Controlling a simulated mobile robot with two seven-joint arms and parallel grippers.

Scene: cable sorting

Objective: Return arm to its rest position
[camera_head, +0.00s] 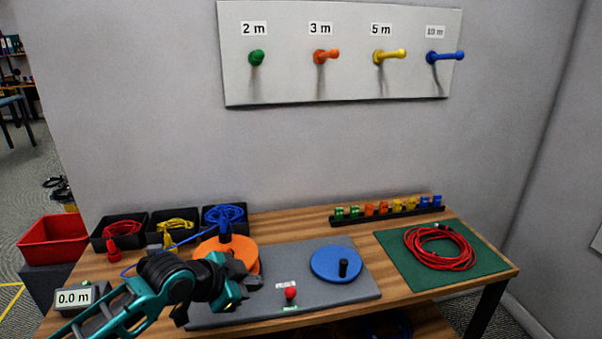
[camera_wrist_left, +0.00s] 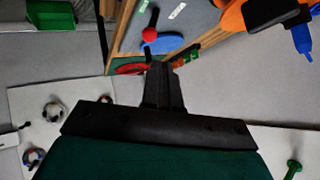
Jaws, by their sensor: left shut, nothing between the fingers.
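My left arm reaches in from the lower left in the head view. Its gripper (camera_head: 245,282) hovers over the front left of the grey board (camera_head: 330,255), beside the orange disc (camera_head: 247,257). In the left wrist view the gripper's fingers (camera_wrist_left: 162,85) are together, with nothing between them. The orange disc is partly hidden by the arm, and a blue cable runs by it to a blue connector (camera_head: 225,229). The blue disc (camera_head: 325,262) with a black handle and the red knob (camera_head: 291,293) lie right of the gripper, apart from it. My right gripper is not in view.
A coiled red cable (camera_head: 440,262) lies on the green mat (camera_head: 490,263). Black bins (camera_head: 158,229) with cables and a clip rack (camera_head: 345,221) line the table's back. A display (camera_head: 74,297) reads 0.0 m. Labelled pegs (camera_head: 390,56) project from the wall panel.

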